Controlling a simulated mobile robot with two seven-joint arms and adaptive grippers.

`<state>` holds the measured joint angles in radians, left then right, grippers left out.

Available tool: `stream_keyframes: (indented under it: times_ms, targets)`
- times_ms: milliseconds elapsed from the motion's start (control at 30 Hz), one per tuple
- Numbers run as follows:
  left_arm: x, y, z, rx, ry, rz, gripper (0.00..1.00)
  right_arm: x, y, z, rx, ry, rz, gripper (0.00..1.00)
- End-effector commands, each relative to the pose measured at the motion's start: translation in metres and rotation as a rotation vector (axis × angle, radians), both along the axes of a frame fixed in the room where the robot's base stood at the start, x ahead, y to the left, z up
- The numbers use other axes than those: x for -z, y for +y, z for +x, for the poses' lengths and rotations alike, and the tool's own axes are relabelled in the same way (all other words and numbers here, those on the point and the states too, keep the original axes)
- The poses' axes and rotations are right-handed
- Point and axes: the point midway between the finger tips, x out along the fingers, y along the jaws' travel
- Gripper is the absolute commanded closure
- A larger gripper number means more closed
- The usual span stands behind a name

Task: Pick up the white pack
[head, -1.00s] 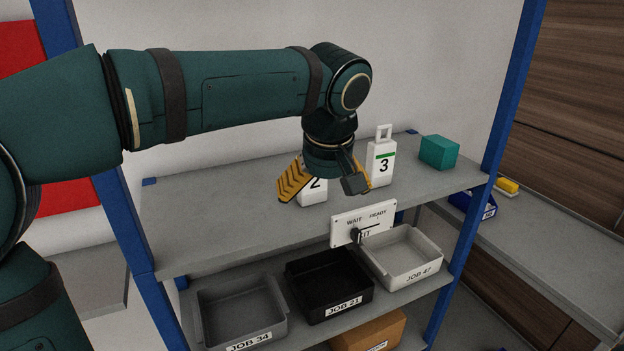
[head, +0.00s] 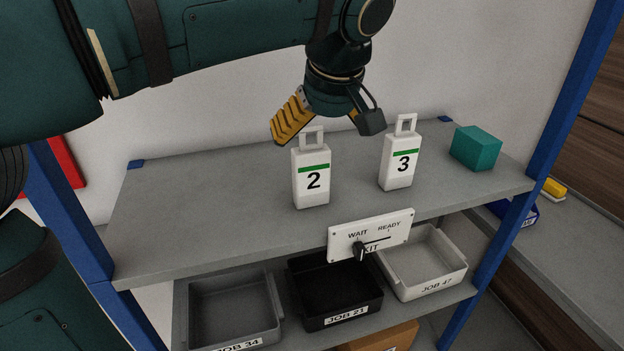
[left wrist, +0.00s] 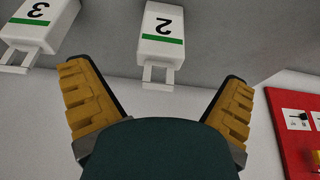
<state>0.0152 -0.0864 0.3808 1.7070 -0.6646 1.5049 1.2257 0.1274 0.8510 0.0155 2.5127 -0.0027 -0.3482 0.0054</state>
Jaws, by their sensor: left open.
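Two white packs with handles and green stripes stand upright on the top shelf. The white pack marked 2 (head: 312,186) is left of the white pack marked 3 (head: 399,162). My left gripper (head: 322,130) is open and empty, above and close to the handle of pack 2. In the left wrist view, pack 2 (left wrist: 163,32) lies ahead between the open yellow fingers (left wrist: 158,98), with its handle toward them. Pack 3 (left wrist: 30,22) is at the upper left there, outside the fingers. My right gripper is not in view.
A teal block (head: 475,148) sits at the right of the shelf (head: 220,215). A WAIT/READY sign with a lever (head: 370,236) is at its front edge. Grey (head: 278,300), black (head: 374,308) and light (head: 462,268) bins stand below. The shelf's left part is clear.

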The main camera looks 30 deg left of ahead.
Motion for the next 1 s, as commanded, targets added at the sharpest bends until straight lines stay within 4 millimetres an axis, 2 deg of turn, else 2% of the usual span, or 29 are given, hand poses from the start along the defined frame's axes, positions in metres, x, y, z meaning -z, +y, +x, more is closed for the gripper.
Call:
stream_keyframes:
  times_ms: [33,100,367,700,1000]
  targets:
    - [0.012,0.003,0.002,0.000,0.004,0.001,0.00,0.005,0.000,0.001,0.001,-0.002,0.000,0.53]
    - [0.020,0.006,0.005,0.000,0.002,0.001,0.00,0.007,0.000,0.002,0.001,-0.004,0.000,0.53]
    - [0.036,0.013,0.010,0.000,0.001,0.000,0.00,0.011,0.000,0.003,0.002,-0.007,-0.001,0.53]
    - [0.074,0.032,0.020,0.001,0.002,0.000,0.00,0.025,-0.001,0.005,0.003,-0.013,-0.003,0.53]
    - [0.078,0.033,0.022,0.001,0.000,0.000,0.00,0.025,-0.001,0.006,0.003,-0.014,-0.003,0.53]
